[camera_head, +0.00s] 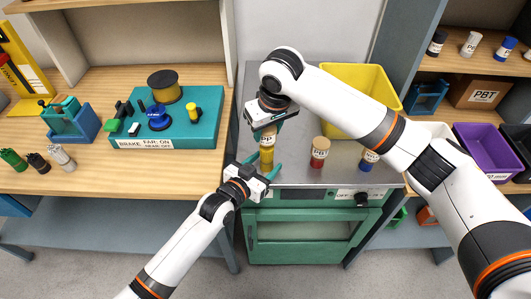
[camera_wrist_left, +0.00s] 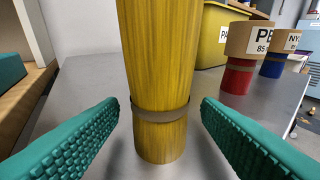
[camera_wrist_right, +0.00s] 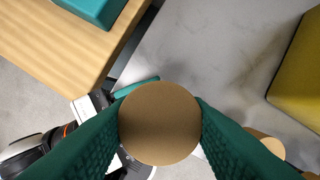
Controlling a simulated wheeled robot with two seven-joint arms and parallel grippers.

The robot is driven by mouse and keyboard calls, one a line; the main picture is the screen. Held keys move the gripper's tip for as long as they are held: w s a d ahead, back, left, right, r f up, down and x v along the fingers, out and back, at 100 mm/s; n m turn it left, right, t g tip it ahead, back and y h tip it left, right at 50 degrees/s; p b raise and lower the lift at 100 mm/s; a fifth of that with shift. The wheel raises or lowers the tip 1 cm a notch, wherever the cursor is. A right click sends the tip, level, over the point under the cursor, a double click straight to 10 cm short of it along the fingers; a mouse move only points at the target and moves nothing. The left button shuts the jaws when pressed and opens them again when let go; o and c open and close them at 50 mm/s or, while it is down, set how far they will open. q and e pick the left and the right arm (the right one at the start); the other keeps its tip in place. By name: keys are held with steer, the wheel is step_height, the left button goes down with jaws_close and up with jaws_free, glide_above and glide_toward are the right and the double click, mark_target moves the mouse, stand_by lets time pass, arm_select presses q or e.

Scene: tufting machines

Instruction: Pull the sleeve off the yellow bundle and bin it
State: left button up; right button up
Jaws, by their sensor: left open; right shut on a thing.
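The yellow bundle (camera_head: 267,155) stands upright on the steel counter, with a grey band near its base in the left wrist view (camera_wrist_left: 160,150). Its tan sleeve, labelled PP (camera_head: 267,137), covers its top; the round tan end shows in the right wrist view (camera_wrist_right: 160,122). My right gripper (camera_head: 268,122) is shut on the sleeve from above. My left gripper (camera_head: 264,170) is open low down, its green fingers on either side of the bundle with gaps in the left wrist view (camera_wrist_left: 160,108). The bundle below the sleeve is hidden in the right wrist view.
A yellow bin (camera_head: 372,82) stands at the counter's back right. Red (camera_head: 320,153) and blue (camera_head: 368,161) bundles with tan sleeves stand to the right. A teal fixture board (camera_head: 190,138) lies on the wooden table at left. A purple bin (camera_head: 487,147) is at far right.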

arm_select(q)
steer(key=v, duration=0.8)
stand_by(0.7)
